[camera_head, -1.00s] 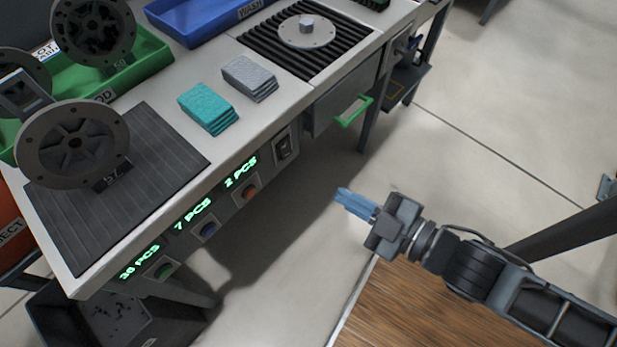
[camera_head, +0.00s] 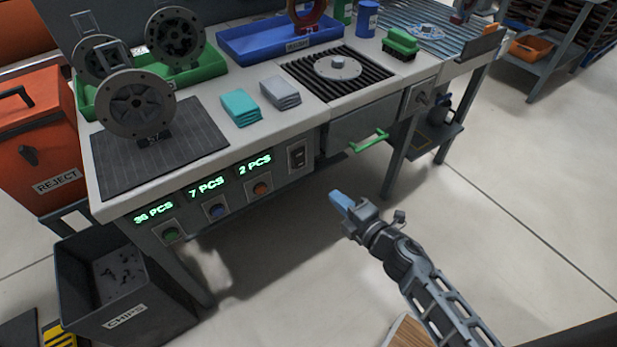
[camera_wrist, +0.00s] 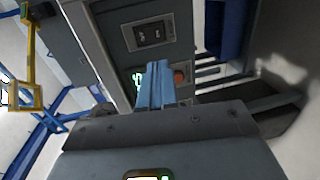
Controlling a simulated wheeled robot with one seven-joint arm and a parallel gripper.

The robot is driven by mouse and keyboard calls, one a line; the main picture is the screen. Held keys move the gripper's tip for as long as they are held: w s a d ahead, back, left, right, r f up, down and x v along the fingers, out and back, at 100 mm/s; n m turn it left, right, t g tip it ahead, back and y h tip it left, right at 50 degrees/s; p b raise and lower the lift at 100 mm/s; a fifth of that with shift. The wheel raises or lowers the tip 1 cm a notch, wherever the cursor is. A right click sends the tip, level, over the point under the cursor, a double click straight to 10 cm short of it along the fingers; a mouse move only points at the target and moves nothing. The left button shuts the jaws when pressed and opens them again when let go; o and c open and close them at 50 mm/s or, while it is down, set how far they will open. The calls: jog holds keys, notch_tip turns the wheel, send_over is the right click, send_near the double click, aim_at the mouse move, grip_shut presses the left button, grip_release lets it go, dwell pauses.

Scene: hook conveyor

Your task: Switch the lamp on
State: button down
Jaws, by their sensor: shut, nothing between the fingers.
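A dark rocker switch (camera_head: 298,157) sits on a plate on the grey front panel of the bench, right of the green "2 PCS" display (camera_head: 255,164). In the wrist view the switch (camera_wrist: 149,34) shows on the panel, ahead of the fingertips. My gripper (camera_head: 339,199), with blue fingers, is shut and empty in front of the bench, lower and to the right of the switch, apart from it. The shut fingers (camera_wrist: 156,80) also show in the wrist view. I cannot make out a lamp.
Round buttons in orange (camera_head: 261,189), blue (camera_head: 216,211) and green (camera_head: 171,234) sit under the displays. A drawer with a green handle (camera_head: 370,141) sticks out at right. A chips bin (camera_head: 130,320) stands at lower left. Floor before the panel is clear.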

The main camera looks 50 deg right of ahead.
aim_at(301, 166)
jog(key=shift+w, duration=0.1)
jog(key=b+x, duration=0.1)
jog(key=x, duration=1.2)
jog(key=shift+w+d+f, duration=0.1)
jog(key=shift+w+f, duration=0.05)
jog(key=shift+w, duration=0.2)
jog(key=shift+f, duration=0.1)
jog(key=shift+w+d+t+b, duration=0.1)
jog(key=shift+w+t+b, duration=0.15)
jog(key=shift+b, duration=0.85)
jog(key=shift+s, duration=0.1)
